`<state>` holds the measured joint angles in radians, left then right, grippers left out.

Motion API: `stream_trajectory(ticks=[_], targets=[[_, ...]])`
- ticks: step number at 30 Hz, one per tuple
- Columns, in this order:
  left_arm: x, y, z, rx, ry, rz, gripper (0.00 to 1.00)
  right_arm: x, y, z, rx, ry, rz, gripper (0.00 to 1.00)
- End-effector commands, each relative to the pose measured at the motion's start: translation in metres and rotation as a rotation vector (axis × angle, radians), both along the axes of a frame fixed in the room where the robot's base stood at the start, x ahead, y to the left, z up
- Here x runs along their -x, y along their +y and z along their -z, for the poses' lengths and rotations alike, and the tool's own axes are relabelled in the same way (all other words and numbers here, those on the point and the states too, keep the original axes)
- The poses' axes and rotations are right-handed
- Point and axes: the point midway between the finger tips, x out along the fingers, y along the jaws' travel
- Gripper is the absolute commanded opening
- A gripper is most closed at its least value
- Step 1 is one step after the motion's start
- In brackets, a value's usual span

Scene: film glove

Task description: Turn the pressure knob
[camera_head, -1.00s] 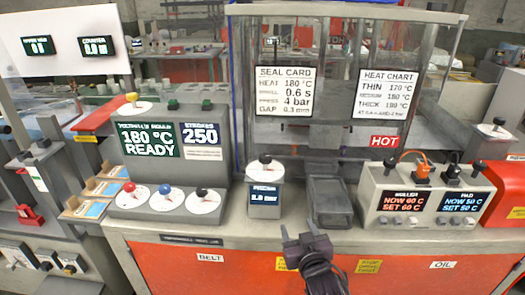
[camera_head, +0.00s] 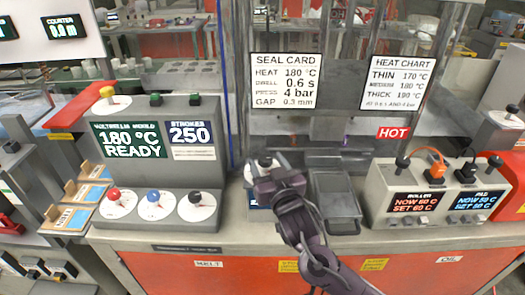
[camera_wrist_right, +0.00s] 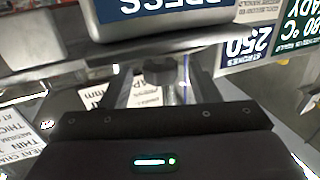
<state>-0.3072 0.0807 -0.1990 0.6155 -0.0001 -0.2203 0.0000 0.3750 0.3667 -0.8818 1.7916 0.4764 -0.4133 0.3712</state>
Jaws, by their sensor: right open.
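The pressure knob (camera_head: 265,161) is a dark-topped knob with a white skirt on a small grey box marked PRESS. The box's display is mostly hidden behind my right gripper in the head view. My right gripper (camera_head: 269,164) is open and reaches over the box at the knob. In the right wrist view, which is upside down, the box (camera_wrist_right: 100,30) fills the top. A grey knob shape (camera_wrist_right: 160,72) shows between the two fingers (camera_wrist_right: 158,90). I cannot tell whether the fingers touch it. My left gripper is not in view.
A panel with red, blue and black knobs (camera_head: 153,204) stands left of the box. A grey open bin (camera_head: 335,203) stands close on the right, then a heater control box (camera_head: 430,193). A clear guard with a SEAL CARD (camera_head: 286,81) rises behind.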

Motion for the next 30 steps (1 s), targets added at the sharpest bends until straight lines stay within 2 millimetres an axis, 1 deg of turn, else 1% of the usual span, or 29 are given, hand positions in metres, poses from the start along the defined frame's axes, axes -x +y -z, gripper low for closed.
stream_trajectory(ticks=[1,3,7,14,18,20,28,29,30], targets=[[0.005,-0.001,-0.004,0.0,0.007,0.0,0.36,-0.008,0.003,-0.004,0.001,-0.001,0.0,0.55],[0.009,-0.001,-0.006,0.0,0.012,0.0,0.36,-0.018,0.006,-0.003,0.002,-0.002,0.0,0.55],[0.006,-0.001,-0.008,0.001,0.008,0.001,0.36,-0.029,0.01,-0.001,0.0,0.0,0.0,0.55],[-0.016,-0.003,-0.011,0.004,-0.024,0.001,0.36,-0.035,0.012,0.0,0.0,0.0,-0.002,0.55],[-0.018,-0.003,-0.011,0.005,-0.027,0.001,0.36,-0.035,0.012,0.0,0.0,0.0,-0.001,0.55],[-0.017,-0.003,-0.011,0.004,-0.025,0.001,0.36,-0.035,0.012,0.0,0.0,0.0,-0.001,0.49],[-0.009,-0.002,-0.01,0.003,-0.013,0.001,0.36,-0.035,0.012,0.0,0.0,0.0,-0.001,0.14],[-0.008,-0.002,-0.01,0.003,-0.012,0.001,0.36,-0.035,0.012,0.0,0.0,0.0,-0.001,0.11],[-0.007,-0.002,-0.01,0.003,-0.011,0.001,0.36,-0.035,0.012,0.0,0.0,0.0,-0.002,0.11]])
